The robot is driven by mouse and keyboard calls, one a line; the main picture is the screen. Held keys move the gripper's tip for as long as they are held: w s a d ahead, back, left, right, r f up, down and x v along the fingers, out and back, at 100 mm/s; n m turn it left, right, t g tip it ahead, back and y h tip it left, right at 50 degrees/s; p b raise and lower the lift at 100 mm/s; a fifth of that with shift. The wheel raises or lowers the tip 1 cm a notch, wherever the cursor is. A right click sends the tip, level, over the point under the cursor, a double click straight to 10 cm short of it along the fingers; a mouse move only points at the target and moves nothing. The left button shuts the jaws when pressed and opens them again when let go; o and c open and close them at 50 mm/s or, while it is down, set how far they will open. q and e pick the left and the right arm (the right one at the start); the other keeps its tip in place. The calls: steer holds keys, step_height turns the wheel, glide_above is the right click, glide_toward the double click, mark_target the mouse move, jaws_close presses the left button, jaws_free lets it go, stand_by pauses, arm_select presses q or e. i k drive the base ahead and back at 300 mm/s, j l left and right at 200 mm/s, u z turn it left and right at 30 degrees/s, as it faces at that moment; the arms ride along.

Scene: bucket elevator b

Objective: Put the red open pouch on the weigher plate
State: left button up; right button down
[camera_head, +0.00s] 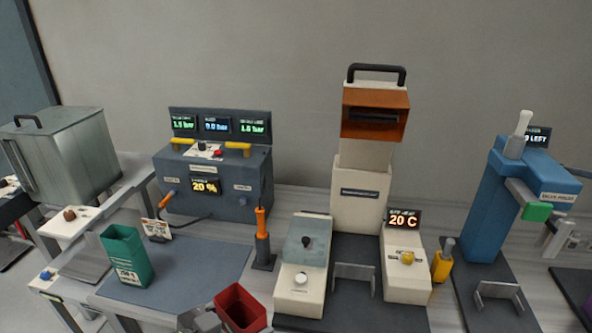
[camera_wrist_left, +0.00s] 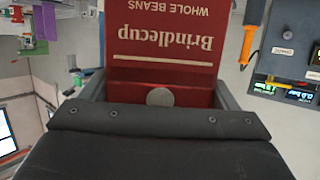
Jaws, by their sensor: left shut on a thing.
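The red open pouch (camera_head: 240,308) is at the bottom of the head view, with its open top facing up. My left gripper (camera_head: 212,320) is shut on it, partly cut off by the bottom edge. In the left wrist view the pouch (camera_wrist_left: 160,40) fills the space between the fingers, and its "Brindlecup" print appears upside down. A flat grey plate (camera_head: 86,266), which looks like the weigher plate, lies at the left beside a white housing with a blue knob. It looks empty. My right gripper is not in view.
A green open pouch (camera_head: 127,257) stands on the dark mat (camera_head: 195,275), close to the right of the grey plate. An orange-handled tool (camera_head: 262,235) stands upright behind the red pouch. A cream sealing machine (camera_head: 360,200) is to the right. The mat's middle is clear.

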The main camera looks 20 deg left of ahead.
mark_target(94, 257)
steer(key=j, duration=0.5)
steer(key=k+j, duration=0.1)
steer(key=j, duration=0.4)
steer(key=j+z, duration=0.1)
steer(key=j, duration=0.4)
steer(key=k+j, duration=0.15)
steer(key=j, duration=0.3)
steer(key=j+z, duration=0.1)
steer(key=j, duration=0.4)
steer(key=k+j, duration=0.15)
steer(key=j, duration=0.85)
steer(key=k+j+z, duration=0.1)
steer(key=j, duration=0.35)
steer(key=i+j, duration=0.2)
steer(key=i, duration=0.15)
steer(key=i+j, duration=0.15)
steer(key=i, duration=0.2)
